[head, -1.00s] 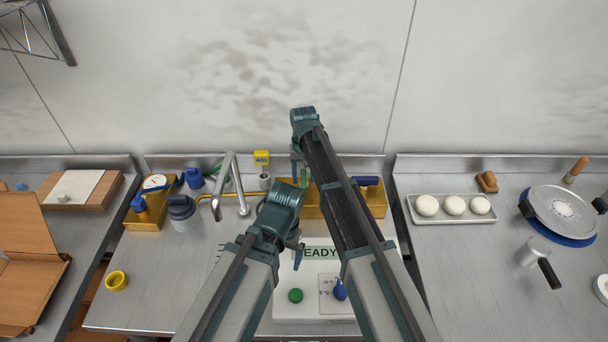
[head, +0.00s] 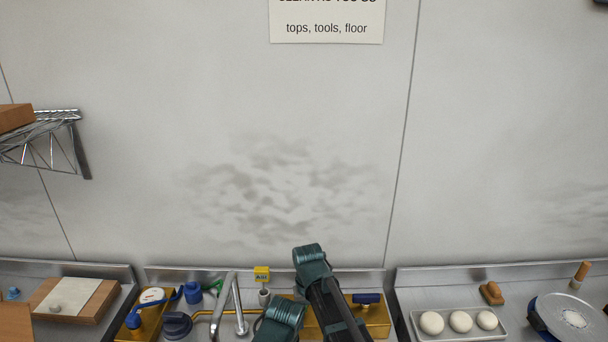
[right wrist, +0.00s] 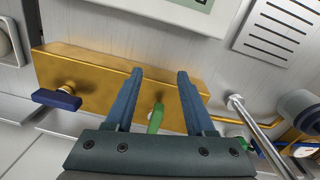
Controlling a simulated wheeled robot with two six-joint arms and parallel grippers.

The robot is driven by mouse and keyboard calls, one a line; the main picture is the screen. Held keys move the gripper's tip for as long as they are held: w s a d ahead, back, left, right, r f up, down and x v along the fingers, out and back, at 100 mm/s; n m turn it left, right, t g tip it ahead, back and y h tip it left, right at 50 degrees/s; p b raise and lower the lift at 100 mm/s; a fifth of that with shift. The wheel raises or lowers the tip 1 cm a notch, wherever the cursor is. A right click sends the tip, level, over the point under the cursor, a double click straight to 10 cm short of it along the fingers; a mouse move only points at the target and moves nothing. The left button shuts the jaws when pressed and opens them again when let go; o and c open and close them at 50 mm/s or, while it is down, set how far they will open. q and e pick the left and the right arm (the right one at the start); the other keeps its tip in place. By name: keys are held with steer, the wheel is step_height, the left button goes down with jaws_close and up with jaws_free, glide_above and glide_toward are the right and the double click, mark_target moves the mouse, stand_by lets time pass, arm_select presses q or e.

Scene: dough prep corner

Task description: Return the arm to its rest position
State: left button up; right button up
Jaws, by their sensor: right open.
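My right gripper (right wrist: 160,75) shows in the right wrist view with its two blue fingers apart and nothing held. It is over a brass-coloured box (right wrist: 85,65). A green handle (right wrist: 156,118) shows between the fingers, and I cannot tell how far below them it is. In the head view, my right arm (head: 312,262) reaches over the same box (head: 378,318) at the bottom centre.
A blue-handled valve (right wrist: 57,100) sticks out from the box. A tap (head: 238,310) stands left of my arms. A tray of dough balls (head: 503,325) is to the right. A wire shelf (head: 50,140) hangs at upper left.

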arm_select(q)
steer(key=shift+f+b, duration=0.7)
steer(key=shift+f, duration=0.15)
arm_select(e)
steer(key=shift+n+h, duration=0.3)
steer(key=shift+n, duration=0.6)
steer(key=s+d, duration=0.1)
steer(key=s, duration=0.4)
steer(key=s+d+f, duration=0.1)
steer(key=s, duration=0.5)
steer(key=s+d, duration=0.2)
steer(key=s, duration=0.3)
steer(key=shift+s+f, duration=0.3)
arm_select(q)
step_height(320, 180, down, 5)
steer(key=b, duration=0.5)
arm_select(e)
step_height(320, 180, down, 5)
steer(key=shift+f, duration=0.1)
arm_select(q)
steer(key=shift+r, duration=0.15)
arm_select(e)
steer(key=shift+r, duration=0.25)
